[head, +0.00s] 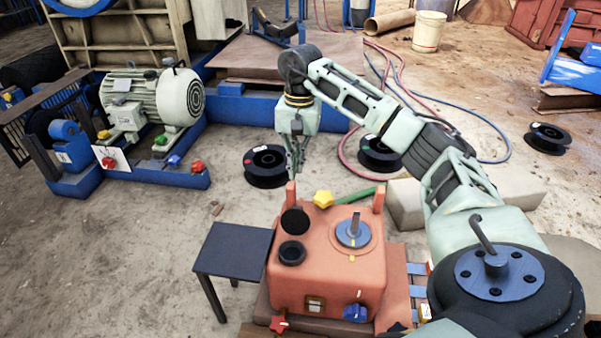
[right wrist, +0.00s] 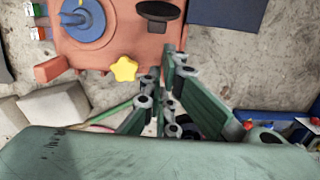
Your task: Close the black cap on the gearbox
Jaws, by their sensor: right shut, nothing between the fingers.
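The orange gearbox (head: 327,275) stands on its base at the lower middle of the head view. Its round black cap (head: 295,220) stands tilted up, open, behind the black filler ring (head: 292,252). My right gripper (head: 294,176) points down just behind and above the cap, shut and empty. In the right wrist view the gripper (right wrist: 163,68) shows beside the edge of the gearbox (right wrist: 110,40), with the black cap (right wrist: 158,10) beyond it at the top. Whether the fingers touch the cap is not clear; they look apart. My left gripper is not in view.
A yellow star knob (head: 323,199) sits on the gearbox, close to my right gripper; a blue disc with a shaft (head: 353,232) is on its top. A small dark table (head: 234,250) stands to the left. Black spools (head: 265,165) and hoses lie on the floor behind.

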